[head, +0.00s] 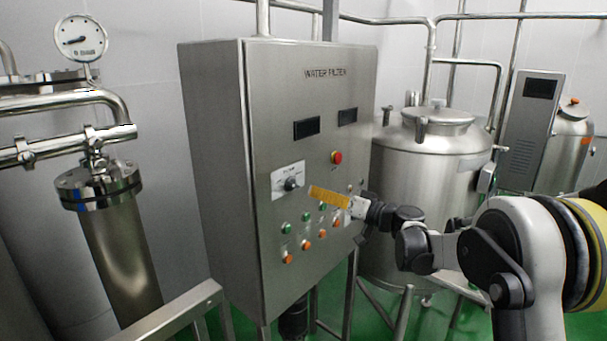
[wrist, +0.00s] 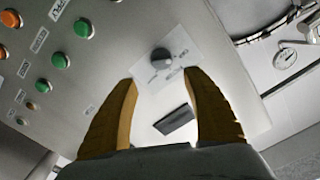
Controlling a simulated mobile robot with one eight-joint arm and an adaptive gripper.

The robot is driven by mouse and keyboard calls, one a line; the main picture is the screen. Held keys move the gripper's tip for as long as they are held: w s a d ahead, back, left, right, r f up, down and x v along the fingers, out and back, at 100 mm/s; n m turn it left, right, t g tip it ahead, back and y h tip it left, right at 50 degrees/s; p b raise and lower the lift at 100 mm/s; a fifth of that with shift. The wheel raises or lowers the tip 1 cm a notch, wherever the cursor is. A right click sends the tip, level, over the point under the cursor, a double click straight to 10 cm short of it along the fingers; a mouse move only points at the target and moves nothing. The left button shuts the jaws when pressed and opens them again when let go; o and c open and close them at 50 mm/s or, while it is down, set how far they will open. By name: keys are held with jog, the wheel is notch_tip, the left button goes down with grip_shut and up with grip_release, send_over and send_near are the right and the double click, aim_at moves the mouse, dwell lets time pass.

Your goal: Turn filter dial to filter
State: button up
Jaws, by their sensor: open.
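The filter dial (head: 290,183) is a small dark round knob on a white label plate (head: 278,193) on the grey water filter cabinet (head: 212,150). In the wrist view the dial (wrist: 160,58) sits just beyond the fingertips, roughly between their lines. The label print there is too blurred to read, and I cannot tell which setting the dial points to. My gripper (head: 312,192), with orange-yellow fingers, is just right of the dial in the head view. In the wrist view my gripper (wrist: 165,76) is open and empty, its two fingers spread apart, with no visible contact with the dial.
Green and orange buttons (head: 287,257) sit in rows below the dial. A red emergency button (head: 336,157) and two dark displays (head: 307,128) are above. A steel tank (head: 415,190) stands right of the cabinet; a pipe with a gauge (head: 80,39) is at left.

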aim_at(296, 186)
jog(key=x, duration=1)
jog(key=shift+a+p, duration=0.35)
jog(key=shift+d, duration=0.1)
jog(key=c, duration=1.2)
